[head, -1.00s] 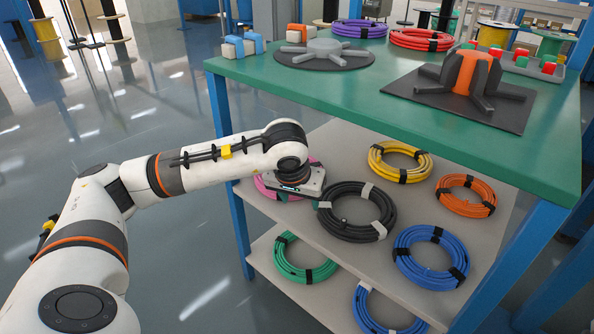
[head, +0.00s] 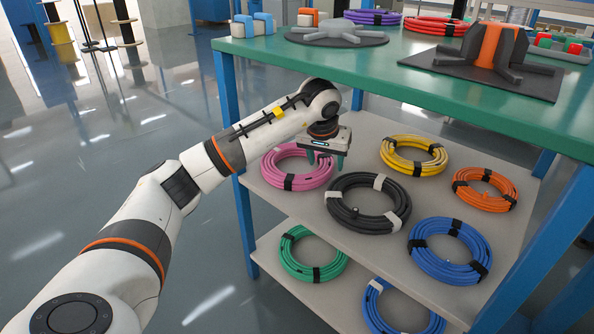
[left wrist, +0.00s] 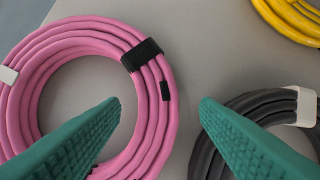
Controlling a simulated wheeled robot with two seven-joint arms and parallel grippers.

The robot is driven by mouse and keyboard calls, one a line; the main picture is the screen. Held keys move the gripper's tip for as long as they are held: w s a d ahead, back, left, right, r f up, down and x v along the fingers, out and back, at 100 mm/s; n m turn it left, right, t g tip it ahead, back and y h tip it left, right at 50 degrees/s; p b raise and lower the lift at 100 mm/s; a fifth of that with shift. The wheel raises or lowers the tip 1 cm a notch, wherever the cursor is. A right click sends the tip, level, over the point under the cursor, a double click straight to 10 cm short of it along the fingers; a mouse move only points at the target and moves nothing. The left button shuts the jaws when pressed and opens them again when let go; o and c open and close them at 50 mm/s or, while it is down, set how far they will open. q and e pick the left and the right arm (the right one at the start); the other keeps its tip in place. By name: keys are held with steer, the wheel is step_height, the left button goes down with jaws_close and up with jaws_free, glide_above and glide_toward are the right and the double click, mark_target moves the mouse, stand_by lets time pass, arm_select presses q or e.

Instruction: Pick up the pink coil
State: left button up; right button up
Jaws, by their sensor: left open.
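The pink coil (head: 291,180) lies flat on the middle shelf at its left end, with black and white bands. In the left wrist view the pink coil (left wrist: 153,75) fills the left side, a black band at its upper right. My right gripper is not in view.
The black coil (head: 345,217) lies close to the pink one. Yellow (head: 432,164), orange (head: 459,194) and blue (head: 418,255) coils share the shelf (head: 300,213). The green tabletop (head: 400,80) overhangs behind. A green coil (head: 290,260) is on the lower shelf.

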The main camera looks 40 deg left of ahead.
arm_select(q)
steer(key=shift+x, duration=0.85)
steer(key=shift+c, duration=0.6)
jaws_close()
steer(key=shift+r, duration=0.2)
